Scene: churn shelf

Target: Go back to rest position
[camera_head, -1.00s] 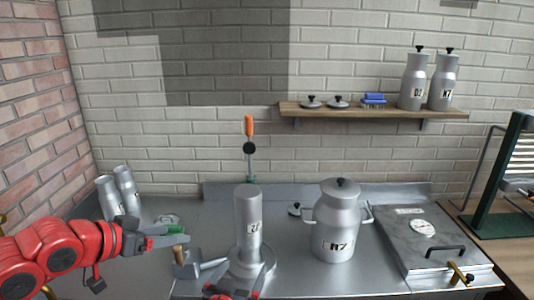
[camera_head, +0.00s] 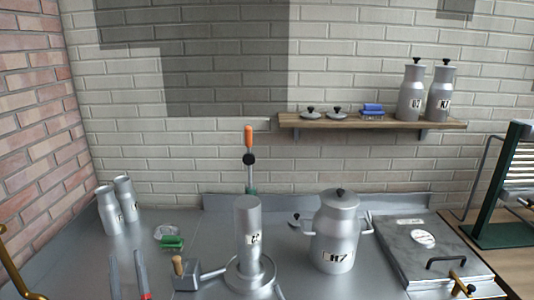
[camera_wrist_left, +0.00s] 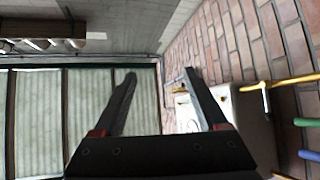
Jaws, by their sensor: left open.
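My left gripper (camera_head: 126,256) shows at the bottom left of the head view, its two grey fingers pointing up and apart, empty. In the left wrist view its fingers (camera_wrist_left: 160,76) are spread with nothing between them. It stands left of a grey block with a wooden-topped handle (camera_head: 186,274). My right gripper is not in the head view.
On the metal counter stand a grey cylinder (camera_head: 248,232), a lidded churn (camera_head: 335,235), two slim cans (camera_head: 118,205), a green-handled brush (camera_head: 172,243) and a grey marbled box (camera_head: 425,255). A wall shelf (camera_head: 350,122) holds two churns, two lids and a blue item.

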